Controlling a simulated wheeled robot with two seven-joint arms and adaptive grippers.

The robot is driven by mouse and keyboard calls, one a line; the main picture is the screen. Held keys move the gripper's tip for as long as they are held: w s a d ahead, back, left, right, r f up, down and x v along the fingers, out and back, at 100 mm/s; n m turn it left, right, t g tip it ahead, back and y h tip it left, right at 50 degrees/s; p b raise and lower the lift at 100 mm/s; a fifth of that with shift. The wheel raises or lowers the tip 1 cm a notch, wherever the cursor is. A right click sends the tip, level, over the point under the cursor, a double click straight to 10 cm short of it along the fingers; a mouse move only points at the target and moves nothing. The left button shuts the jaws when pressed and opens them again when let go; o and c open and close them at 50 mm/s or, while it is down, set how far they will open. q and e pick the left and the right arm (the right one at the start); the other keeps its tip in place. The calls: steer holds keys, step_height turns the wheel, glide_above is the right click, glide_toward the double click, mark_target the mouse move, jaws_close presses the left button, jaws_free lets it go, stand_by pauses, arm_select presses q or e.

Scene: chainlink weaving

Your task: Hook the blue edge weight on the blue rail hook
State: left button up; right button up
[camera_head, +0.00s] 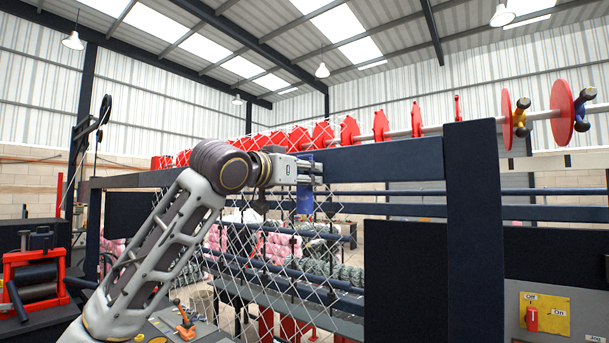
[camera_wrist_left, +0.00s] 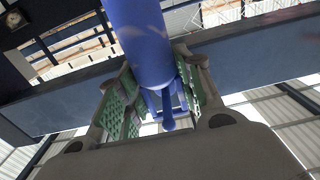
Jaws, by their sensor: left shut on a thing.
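My left gripper (camera_head: 312,178) reaches in at the middle of the head view, in front of the chainlink mesh (camera_head: 262,240) and level with the dark upper beam. It is shut on the blue edge weight (camera_head: 304,203), a blue cylinder whose body shows just below the fingers. In the left wrist view the weight (camera_wrist_left: 146,42) runs between the green-padded fingers (camera_wrist_left: 165,92), with a thin blue stem (camera_wrist_left: 168,115) at its near end. A blue shape lies behind the stem there. The blue rail hook is not clearly made out, and I cannot tell whether the weight touches it.
The dark upper beam (camera_head: 385,163) crosses behind the gripper, with a wide dark post (camera_head: 474,220) to its right. Red discs (camera_head: 350,130) line a long rod above. A yellow switch panel (camera_head: 545,312) is at lower right and a red roller machine (camera_head: 36,280) at left.

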arm_select(q)
steer(key=shift+f, duration=0.3)
stand_by(0.5)
steer(key=o, duration=1.3)
steer(key=shift+w+d, duration=0.1)
steer(key=shift+o, duration=0.2)
steer(key=shift+s, duration=0.2)
steer(key=v, duration=1.1)
steer(key=shift+s+a, duration=0.2)
steer(key=shift+a, duration=0.1)
